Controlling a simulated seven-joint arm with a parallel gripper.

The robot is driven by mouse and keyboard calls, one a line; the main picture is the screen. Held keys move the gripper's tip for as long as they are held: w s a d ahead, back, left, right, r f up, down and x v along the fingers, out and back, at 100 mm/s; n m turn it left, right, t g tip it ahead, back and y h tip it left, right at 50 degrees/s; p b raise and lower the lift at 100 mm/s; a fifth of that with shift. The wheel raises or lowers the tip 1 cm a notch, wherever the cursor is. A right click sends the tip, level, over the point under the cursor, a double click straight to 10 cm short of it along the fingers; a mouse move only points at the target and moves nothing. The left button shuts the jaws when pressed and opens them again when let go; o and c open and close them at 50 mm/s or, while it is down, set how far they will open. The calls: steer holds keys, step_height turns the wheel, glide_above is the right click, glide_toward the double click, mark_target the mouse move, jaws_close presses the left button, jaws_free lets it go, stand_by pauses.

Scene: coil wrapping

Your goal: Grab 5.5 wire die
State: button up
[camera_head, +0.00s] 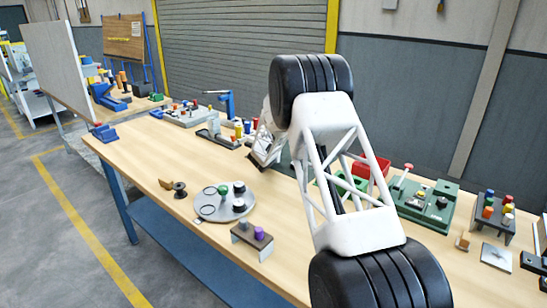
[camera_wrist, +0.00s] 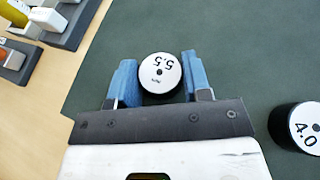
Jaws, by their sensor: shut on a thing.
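The 5.5 wire die (camera_wrist: 160,77) is a short black cylinder with a white top face marked 5.5. In the wrist view it sits between the two blue fingers of my gripper (camera_wrist: 158,62), which is shut on it. A second die marked 4.0 (camera_wrist: 306,127), black with a white top, stands apart at the right edge on the dark green surface (camera_wrist: 240,60). In the head view my gripper (camera_head: 262,160) is low over the back of the bench, left of my arm, and the held die cannot be made out there.
A round grey plate (camera_head: 212,213) with a green knob and black-and-white pieces lies on the wooden bench (camera_head: 140,160). A dark spool (camera_head: 180,190) and a small block with a purple cylinder (camera_head: 259,233) are nearby. A red bin (camera_head: 372,164) and green fixture (camera_head: 425,203) stand right of my arm.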

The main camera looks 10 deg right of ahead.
steer(key=shift+r, duration=0.15)
steer(key=shift+r, duration=0.8)
steer(key=shift+s+r, duration=0.15)
steer(key=shift+r, duration=0.8)
steer(key=s, duration=0.5)
steer(key=s+r, duration=0.1)
steer(key=s, duration=0.9)
steer(key=shift+s+d+r, duration=0.15)
steer(key=shift+s+d, duration=0.15)
steer(key=shift+d, duration=0.1)
